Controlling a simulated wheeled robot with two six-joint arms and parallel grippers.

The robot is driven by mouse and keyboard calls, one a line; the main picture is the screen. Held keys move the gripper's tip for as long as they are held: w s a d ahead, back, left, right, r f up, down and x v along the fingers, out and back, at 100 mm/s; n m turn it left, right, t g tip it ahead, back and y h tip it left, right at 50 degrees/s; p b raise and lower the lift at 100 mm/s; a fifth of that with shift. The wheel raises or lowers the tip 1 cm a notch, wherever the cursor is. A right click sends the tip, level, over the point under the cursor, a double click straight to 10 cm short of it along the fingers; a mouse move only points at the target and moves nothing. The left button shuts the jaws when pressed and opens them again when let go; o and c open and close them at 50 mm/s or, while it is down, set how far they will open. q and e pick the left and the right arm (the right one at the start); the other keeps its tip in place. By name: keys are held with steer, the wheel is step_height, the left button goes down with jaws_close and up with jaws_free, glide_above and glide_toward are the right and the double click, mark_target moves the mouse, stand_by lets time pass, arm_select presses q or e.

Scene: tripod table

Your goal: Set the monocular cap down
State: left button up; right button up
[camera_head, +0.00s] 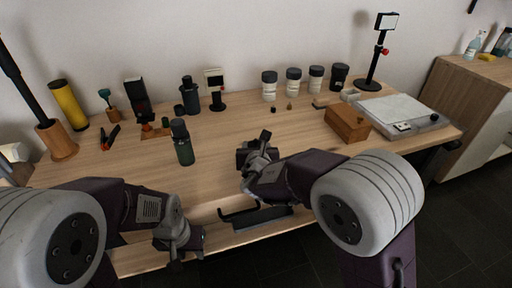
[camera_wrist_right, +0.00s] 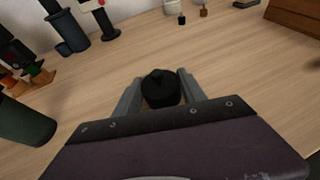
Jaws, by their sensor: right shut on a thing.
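The monocular cap (camera_wrist_right: 159,88) is a small black round piece between the two grey fingers of my right gripper (camera_wrist_right: 158,92) in the right wrist view. In the head view my right gripper (camera_head: 253,152) is shut on it over the middle of the table (camera_head: 222,180); the dark cap (camera_head: 265,135) shows at its tip. I cannot tell whether the cap touches the wood. A dark green cylinder with a black top (camera_head: 184,148), possibly the monocular, stands upright to the left. My left gripper (camera_head: 188,246) is low at the table's front edge; its fingers are not clear.
Jars (camera_head: 269,85), a black stand (camera_head: 217,98) and other items line the back. A wooden box (camera_head: 348,123) and a white board (camera_head: 397,109) are on the right. A yellow cylinder (camera_head: 68,105) stands at left. The wood around my right gripper is mostly clear.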

steer(key=o, duration=1.3)
steer(key=shift+f, duration=0.1)
steer(key=shift+r+p, duration=0.35)
steer(key=shift+p, duration=0.1)
steer(key=p+v, duration=0.2)
steer(key=v, duration=0.8)
steer(key=shift+s+a+r, duration=0.1)
steer(key=shift+s+r, duration=0.1)
steer(key=shift+s, duration=0.1)
steer(key=shift+s+r, duration=0.1)
steer(key=shift+s, duration=0.5)
